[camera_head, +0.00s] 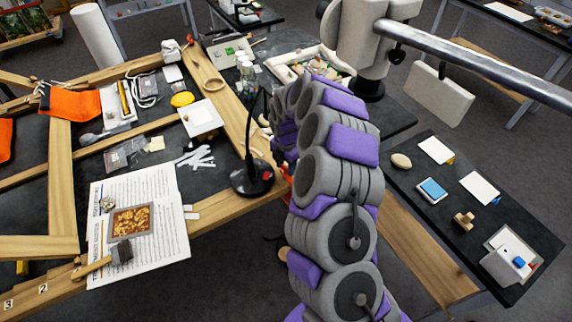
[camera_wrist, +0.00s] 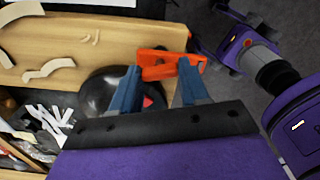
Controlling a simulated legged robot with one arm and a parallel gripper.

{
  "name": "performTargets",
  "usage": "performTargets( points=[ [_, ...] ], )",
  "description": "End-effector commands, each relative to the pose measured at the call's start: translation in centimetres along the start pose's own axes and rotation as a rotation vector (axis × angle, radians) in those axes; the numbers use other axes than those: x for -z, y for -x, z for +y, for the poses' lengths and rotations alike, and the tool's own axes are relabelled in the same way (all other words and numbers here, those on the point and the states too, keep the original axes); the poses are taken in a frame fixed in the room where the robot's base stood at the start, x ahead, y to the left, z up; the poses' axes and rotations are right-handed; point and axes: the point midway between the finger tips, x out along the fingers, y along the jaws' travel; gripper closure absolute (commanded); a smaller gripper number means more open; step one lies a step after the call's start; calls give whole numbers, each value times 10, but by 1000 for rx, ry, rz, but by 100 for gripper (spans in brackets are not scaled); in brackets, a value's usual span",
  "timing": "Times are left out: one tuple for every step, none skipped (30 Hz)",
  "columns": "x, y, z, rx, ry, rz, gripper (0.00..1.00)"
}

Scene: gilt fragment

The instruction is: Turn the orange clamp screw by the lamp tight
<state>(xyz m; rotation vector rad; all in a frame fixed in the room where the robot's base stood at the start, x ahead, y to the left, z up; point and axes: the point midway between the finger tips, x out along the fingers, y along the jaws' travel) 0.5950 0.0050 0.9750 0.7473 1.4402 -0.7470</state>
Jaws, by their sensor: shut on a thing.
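The orange clamp screw (camera_wrist: 166,64) shows in the wrist view at the edge of a wooden board. My gripper (camera_wrist: 160,72) has its two blue fingers on either side of an orange part, shut on it. Which part of the screw lies between the fingertips is hard to tell. The lamp's round black base (camera_wrist: 105,92) is just left of and below the clamp, partly behind the left finger. In the head view the black lamp (camera_head: 252,179) stands on the wooden frame, with a bit of orange (camera_head: 285,172) beside it. My arm hides the gripper there.
A dark side table (camera_head: 405,195) with small items stands right. A grey lamp arm (camera_head: 480,62) crosses the upper right.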

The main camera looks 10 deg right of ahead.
Motion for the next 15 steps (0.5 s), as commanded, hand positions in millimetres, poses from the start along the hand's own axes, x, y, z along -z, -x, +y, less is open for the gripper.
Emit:
performTargets(
  points=[
    [-3,2,2,-7,-1,-7,86],
    [-3,2,2,-7,-2,-7,86],
    [-3,2,2,-7,-4,-7,86],
    [-3,2,2,-7,-7,-7,86],
    [-3,2,2,-7,-11,-7,86],
    [-3,2,2,-7,-19,-7,86],
    [-3,2,2,-7,-25,-7,86],
    [-3,2,2,-7,-33,-7,86],
    [-3,2,2,-7,-47,-7,86],
    [-3,2,2,-7,-59,-7,86],
    [-3,2,2,-7,-72,-7,86],
    [-2,3,2,-7,-94,-7,86],
    [-2,3,2,-7,-112,-6,86],
    [-2,3,1,-6,-132,-6,86],
    [-3,3,1,-6,-162,-6,86]
  ],
)
